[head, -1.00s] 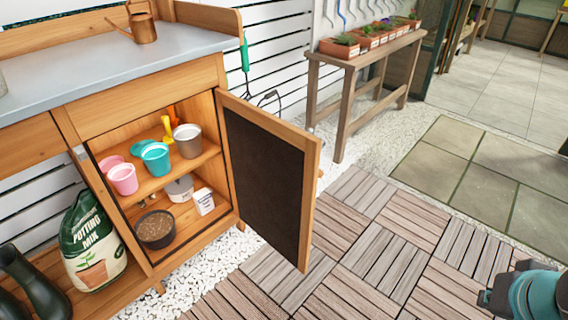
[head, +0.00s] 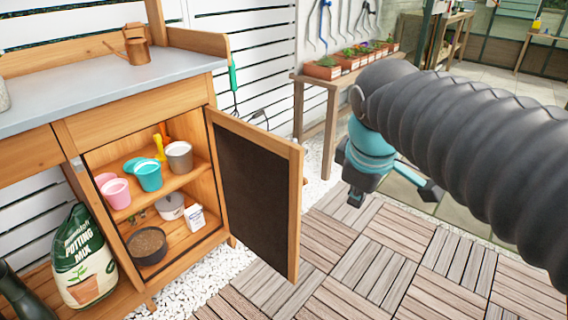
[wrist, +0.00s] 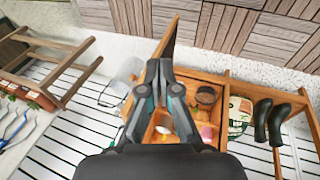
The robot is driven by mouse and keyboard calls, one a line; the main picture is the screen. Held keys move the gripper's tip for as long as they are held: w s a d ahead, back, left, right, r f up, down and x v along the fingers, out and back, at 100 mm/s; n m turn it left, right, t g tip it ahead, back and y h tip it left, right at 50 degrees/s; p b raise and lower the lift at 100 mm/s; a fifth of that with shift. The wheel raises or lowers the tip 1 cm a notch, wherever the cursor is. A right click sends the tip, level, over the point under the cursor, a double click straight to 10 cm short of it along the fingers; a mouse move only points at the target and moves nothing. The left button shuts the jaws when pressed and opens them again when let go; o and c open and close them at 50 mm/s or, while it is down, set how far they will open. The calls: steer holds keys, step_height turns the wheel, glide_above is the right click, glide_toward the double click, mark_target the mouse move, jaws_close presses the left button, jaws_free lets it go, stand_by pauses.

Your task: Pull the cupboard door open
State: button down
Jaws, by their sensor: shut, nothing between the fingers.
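The cupboard door (head: 257,195) stands wide open in the head view, swung out to the right of the cupboard (head: 140,110). Its dark inner panel faces the opening. In the wrist view the door (wrist: 169,38) shows nearly edge-on, just beyond the fingertips. My gripper (wrist: 160,68) is shut and empty, its fingers together in front of the cupboard in that view. In the head view my arm comes in from the right and its end is right of the door, with a visible gap between them. The door's outer face and any handle are hidden.
Inside the cupboard are pink, teal and grey pots (head: 179,156) on the shelf, and a dark bowl of soil (head: 148,245) below. A potting mix bag (head: 85,258) stands left. A plant bench (head: 330,84) stands behind. Deck tiles before the door are clear.

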steer(key=w+a+r+n+h+b, duration=0.2)
steer(key=w+a+r+n, duration=0.1)
steer(key=w+a+n, duration=1.2)
steer(key=n+b, duration=0.2)
glide_above(294, 173)
steer(key=s+a, duration=0.2)
steer(key=s, duration=0.1)
steer(key=shift+g, duration=0.4)
steer(key=f, duration=0.9)
steer(key=shift+w, duration=0.2)
steer(key=shift+w+d, duration=0.4)
steer(key=shift+w, duration=0.05)
steer(key=shift+r, duration=0.1)
